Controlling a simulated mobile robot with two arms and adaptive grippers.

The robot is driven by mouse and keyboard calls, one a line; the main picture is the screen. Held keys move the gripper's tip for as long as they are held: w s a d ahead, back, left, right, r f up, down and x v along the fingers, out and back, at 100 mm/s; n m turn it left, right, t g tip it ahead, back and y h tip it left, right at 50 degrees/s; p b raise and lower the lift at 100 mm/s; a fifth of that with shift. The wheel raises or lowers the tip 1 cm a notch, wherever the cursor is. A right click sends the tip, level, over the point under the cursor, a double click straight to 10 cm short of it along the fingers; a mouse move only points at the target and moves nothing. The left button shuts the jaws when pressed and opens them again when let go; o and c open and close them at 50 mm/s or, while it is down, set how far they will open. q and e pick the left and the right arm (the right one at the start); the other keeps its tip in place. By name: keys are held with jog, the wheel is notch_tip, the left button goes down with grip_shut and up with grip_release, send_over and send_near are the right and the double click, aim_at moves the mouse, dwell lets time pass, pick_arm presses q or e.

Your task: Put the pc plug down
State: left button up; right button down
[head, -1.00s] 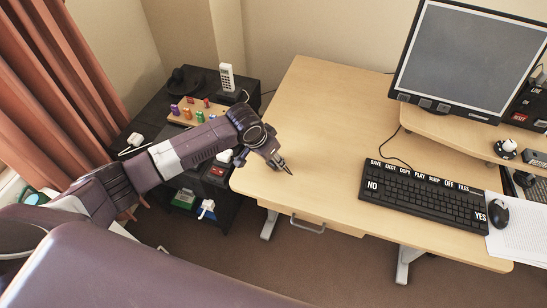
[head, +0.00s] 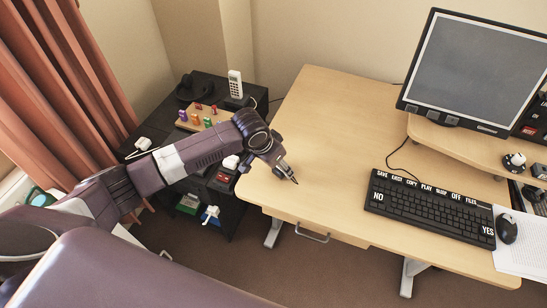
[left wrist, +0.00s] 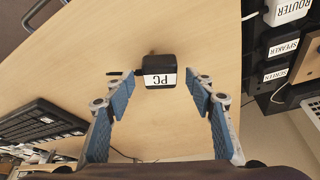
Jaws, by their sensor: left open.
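The pc plug (left wrist: 158,66) is a small black block with a white label reading PC. In the left wrist view it is at the desk top, just beyond and between my left fingertips, with a gap on each side. Whether it rests fully flat on the desk is hard to tell. My left gripper (left wrist: 158,90) is open. In the head view my left gripper (head: 289,177) is low over the left part of the wooden desk (head: 318,115), and I cannot make out the plug there. My right gripper is not in view.
A black keyboard (head: 430,208) and a monitor (head: 472,70) are to the right on the desk. A black side table with a phone (head: 235,84) and a peg board (head: 204,118) stands left. White-labelled items, including a router plug (left wrist: 288,12), show right in the wrist view. The desk around my gripper is clear.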

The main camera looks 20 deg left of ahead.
pick_arm(q)
jog(key=v, duration=1.1)
jog(key=shift+f, duration=0.1)
